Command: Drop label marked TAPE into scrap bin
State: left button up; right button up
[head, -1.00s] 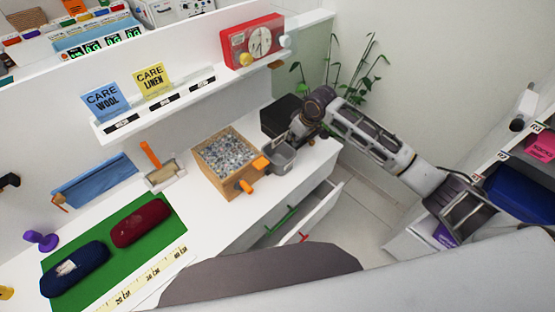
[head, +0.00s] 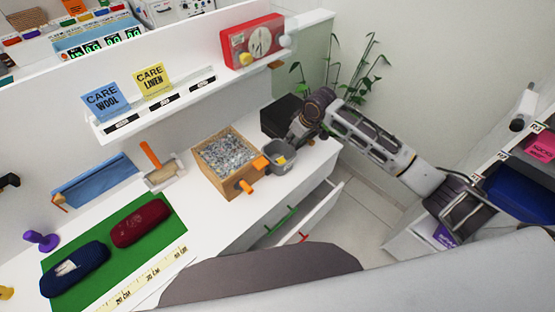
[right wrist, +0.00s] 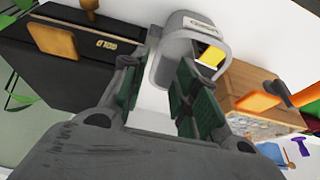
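The small grey scrap bin (head: 268,165) stands on the white counter beside the wooden box. A yellow piece (head: 281,160) lies inside it, and it also shows in the bin in the right wrist view (right wrist: 210,56). I take it for the TAPE label, but its marking cannot be read. My right gripper (head: 298,134) is just behind and above the bin. In the right wrist view its green-padded fingers (right wrist: 158,92) are spread apart with nothing between them, at the bin's rim (right wrist: 157,62). My left gripper is not in view.
A wooden box (head: 228,182) of grey bits with orange handles stands left of the bin. A black box (head: 280,112) is behind it. An open drawer (head: 315,215) juts out below.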

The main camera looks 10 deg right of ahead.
jog(key=shift+s+d+r, duration=0.1)
jog(key=shift+s+r, duration=0.05)
jog(key=shift+r, duration=0.45)
jog(key=v, duration=1)
jog(key=shift+d+r, duration=0.15)
jog(key=shift+r, duration=0.2)
jog(key=shift+s+f, duration=0.1)
jog(key=shift+s, duration=0.05)
